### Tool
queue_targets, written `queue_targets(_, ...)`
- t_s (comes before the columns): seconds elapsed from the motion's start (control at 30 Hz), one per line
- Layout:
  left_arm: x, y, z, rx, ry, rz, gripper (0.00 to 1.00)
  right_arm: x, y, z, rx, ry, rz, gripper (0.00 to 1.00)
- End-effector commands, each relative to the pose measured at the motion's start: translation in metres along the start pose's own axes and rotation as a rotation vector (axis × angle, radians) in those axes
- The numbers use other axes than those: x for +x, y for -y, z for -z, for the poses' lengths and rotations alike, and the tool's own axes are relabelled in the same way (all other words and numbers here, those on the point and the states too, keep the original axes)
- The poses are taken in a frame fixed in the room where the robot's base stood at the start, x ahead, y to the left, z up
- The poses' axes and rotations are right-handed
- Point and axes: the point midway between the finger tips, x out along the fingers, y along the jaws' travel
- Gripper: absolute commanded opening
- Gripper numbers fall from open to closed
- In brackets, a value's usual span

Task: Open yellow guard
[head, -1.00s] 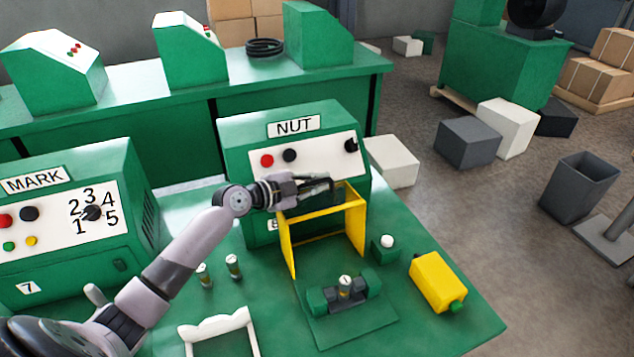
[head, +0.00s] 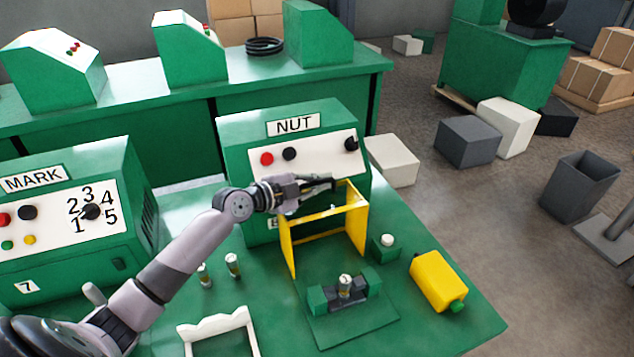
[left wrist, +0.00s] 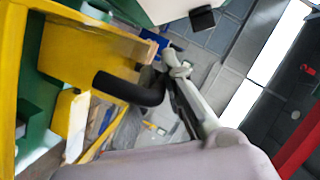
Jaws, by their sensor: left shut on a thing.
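The yellow guard (head: 358,227) is an open frame standing in front of the green NUT machine (head: 235,135), raised above the green fixture (head: 318,300). It fills the left of the left wrist view (left wrist: 85,50). A black curved handle (left wrist: 128,89) is on the guard. My left gripper (head: 305,186) is at the guard's top edge, shut on the black handle; the gripper's own body partly hides the grip. A small metal part (head: 345,286) stands upright in the fixture below. My right gripper is not in view.
Two small parts (head: 232,265) and a white stand (head: 218,324) are at the left front. The MARK machine (head: 70,160) stands left.

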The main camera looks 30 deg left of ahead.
Motion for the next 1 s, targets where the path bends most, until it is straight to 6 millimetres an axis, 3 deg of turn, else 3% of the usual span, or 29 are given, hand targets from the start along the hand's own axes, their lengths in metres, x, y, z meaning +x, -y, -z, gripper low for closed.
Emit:
queue_targets(0.13,-0.009,-0.011,0.022,0.096,-0.001,0.031,0.0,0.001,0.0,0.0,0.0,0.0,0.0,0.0)
queue_targets(0.37,-0.018,-0.02,0.046,0.128,-0.002,0.045,0.0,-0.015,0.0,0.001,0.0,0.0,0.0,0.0)
queue_targets(0.73,-0.019,-0.024,0.049,0.126,-0.003,0.047,0.0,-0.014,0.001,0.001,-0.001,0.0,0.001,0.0)
queue_targets(0.77,-0.019,-0.024,0.049,0.126,-0.003,0.047,0.11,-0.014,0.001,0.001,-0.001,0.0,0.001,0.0)
queue_targets(0.8,-0.019,-0.024,0.049,0.126,-0.003,0.047,0.13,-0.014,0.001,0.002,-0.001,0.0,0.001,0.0)
queue_targets(1.0,-0.019,-0.023,0.049,0.126,-0.003,0.048,0.18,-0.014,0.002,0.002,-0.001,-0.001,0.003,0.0)
